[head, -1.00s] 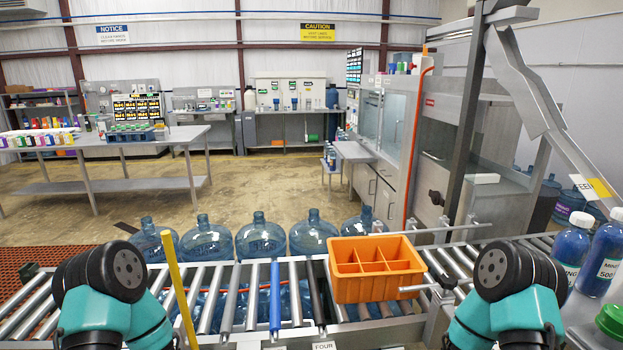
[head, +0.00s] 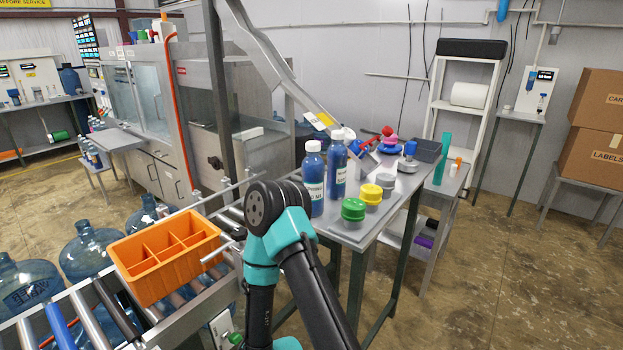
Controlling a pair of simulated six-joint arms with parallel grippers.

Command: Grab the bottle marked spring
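Two blue bottles with white caps and white labels stand upright on the grey side table (head: 345,232). The nearer, left bottle (head: 313,172) has a label too small to read surely now; its visible letters ended in "ING" in the earlier frame. The other bottle (head: 337,160) stands just behind it to the right, its label unclear. My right arm rises in front of the table, its black and teal joint just left of the nearer bottle. Neither gripper's fingers show in the head view.
An orange divided crate (head: 168,256) sits on the roller conveyor (head: 95,318), left of my arm. Large blue jugs (head: 87,250) stand behind the conveyor. A grey post (head: 220,95) rises behind the crate.

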